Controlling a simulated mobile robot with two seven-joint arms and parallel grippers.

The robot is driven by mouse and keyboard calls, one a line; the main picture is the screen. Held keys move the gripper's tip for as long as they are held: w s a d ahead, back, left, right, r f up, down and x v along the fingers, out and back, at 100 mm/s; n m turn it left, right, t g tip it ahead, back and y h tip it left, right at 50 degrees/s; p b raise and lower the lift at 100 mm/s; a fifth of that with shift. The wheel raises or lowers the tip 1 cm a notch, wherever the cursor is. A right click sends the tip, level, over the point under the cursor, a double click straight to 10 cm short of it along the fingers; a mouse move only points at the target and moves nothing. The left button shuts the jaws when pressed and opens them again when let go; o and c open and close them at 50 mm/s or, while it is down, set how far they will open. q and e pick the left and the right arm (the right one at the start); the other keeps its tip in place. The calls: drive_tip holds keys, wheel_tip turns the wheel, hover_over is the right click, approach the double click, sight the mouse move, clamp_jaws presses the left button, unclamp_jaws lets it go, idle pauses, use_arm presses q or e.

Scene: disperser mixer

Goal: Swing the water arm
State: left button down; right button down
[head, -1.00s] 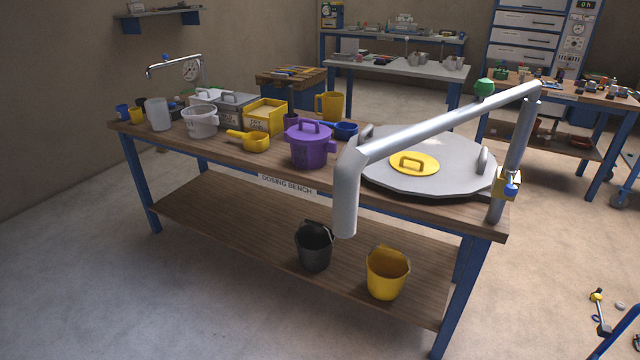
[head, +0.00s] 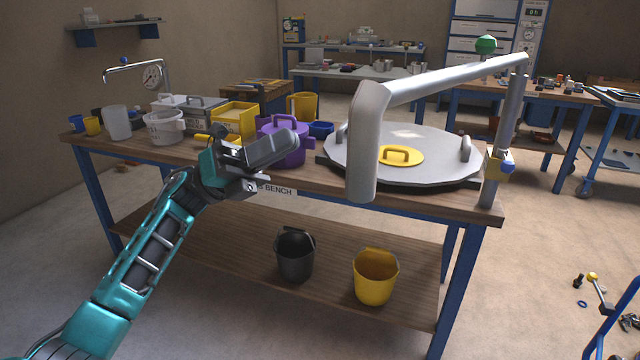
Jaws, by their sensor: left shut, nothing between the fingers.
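The water arm (head: 440,83) is a thick grey pipe on an upright post (head: 510,120) at the bench's right end. It reaches left and toward me, and its downturned spout (head: 364,150) hangs in front of the round grey lid. A green knob (head: 486,44) shows just above the pipe. A yellow fitting with a blue knob (head: 507,166) sits low on the post. My left gripper (head: 285,150) is shut and empty, in front of the purple pot, left of the spout and apart from it. My right gripper is not in view.
The round lid (head: 450,140) with a yellow hatch (head: 401,156) covers the bench's right part. A purple pot (head: 292,129), yellow bin (head: 235,119) and several vessels stand left. A black bucket (head: 295,258) and yellow bucket (head: 376,276) are on the lower shelf.

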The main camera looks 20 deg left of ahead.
use_arm(q)
drive_tip(key=s+a+r+m+g+y+b, duration=0.3)
drive_tip(key=s+a+m+g+y, duration=0.3)
drive_tip(key=m, duration=0.6)
drive_tip(key=s+d, duration=0.1)
drive_tip(key=d, duration=1.3)
drive_tip(key=shift+d+g, duration=0.3)
drive_tip(key=shift+g, duration=0.1)
drive_tip(key=shift+s, duration=0.1)
